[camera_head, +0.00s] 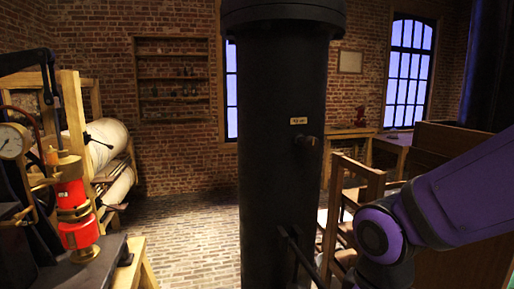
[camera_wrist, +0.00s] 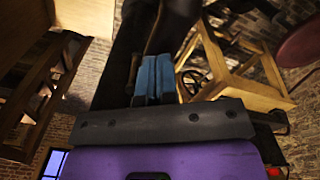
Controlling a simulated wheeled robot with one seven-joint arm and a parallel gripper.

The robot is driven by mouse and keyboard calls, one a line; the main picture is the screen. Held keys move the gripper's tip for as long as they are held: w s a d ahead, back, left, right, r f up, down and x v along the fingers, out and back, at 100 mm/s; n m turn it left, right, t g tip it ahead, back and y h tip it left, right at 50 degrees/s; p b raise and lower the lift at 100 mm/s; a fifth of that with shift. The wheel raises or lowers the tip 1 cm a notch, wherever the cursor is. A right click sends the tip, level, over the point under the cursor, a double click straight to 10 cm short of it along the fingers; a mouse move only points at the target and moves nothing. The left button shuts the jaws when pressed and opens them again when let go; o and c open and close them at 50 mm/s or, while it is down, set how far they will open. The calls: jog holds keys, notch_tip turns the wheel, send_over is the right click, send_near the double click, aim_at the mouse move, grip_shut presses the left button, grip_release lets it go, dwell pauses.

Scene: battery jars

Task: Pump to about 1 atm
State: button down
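A tall black iron column (camera_head: 282,190) stands in the middle of the head view, with a small label plate and a stub on its side. A dark lever (camera_head: 298,250) slants from its lower part down to the right. A round pressure gauge (camera_head: 12,141) is at the far left; its reading is too small to tell. My gripper, seen by its blue fingers (camera_wrist: 154,78) in the wrist view, is closed up against a dark upright shape. A thin rod (camera_wrist: 152,35) runs up from the fingertips; I cannot tell whether they grip it.
A red cylinder device (camera_head: 72,205) stands on a dark bench at left, beside a wooden frame with white rolls (camera_head: 107,140). Wooden chair-like furniture (camera_head: 350,195) stands right of the column. Brick floor (camera_head: 190,245) is clear between column and bench. A wooden frame (camera_wrist: 245,70) shows in the wrist view.

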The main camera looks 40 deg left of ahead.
notch_tip(320, 180, down, 7)
notch_tip(320, 180, up, 14)
jog(key=shift+r, duration=0.15)
dwell(0.6)
jog(key=shift+r, duration=0.1)
notch_tip(320, 180, up, 4)
jog(key=shift+f, duration=0.1)
dwell(0.5)
dwell(0.3)
